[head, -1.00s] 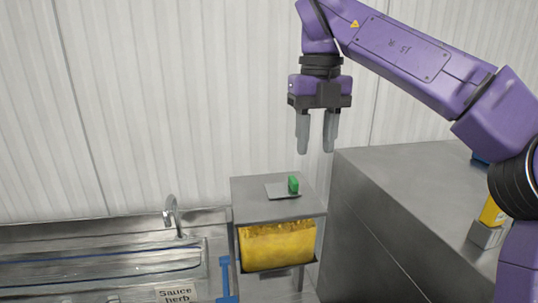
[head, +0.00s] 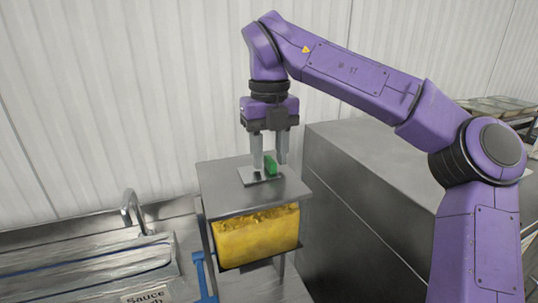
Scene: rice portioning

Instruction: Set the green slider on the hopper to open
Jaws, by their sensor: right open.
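The hopper (head: 225,197) has a grey flat top and a yellow-filled body below it. The green slider (head: 271,165) stands upright on a small light plate (head: 250,177) on the hopper top. My right gripper (head: 270,163) points straight down over the hopper, with its two fingers apart. In the picture the green slider shows between the fingertips, nearer the right finger. I cannot tell whether either finger touches it. My left gripper is not in view.
A large grey metal cabinet (head: 365,190) stands right of the hopper. A metal sink with a tap (head: 131,207) and a sauce label (head: 146,297) is at the lower left. A blue handle (head: 203,275) is beside the hopper. A ribbed white wall is behind.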

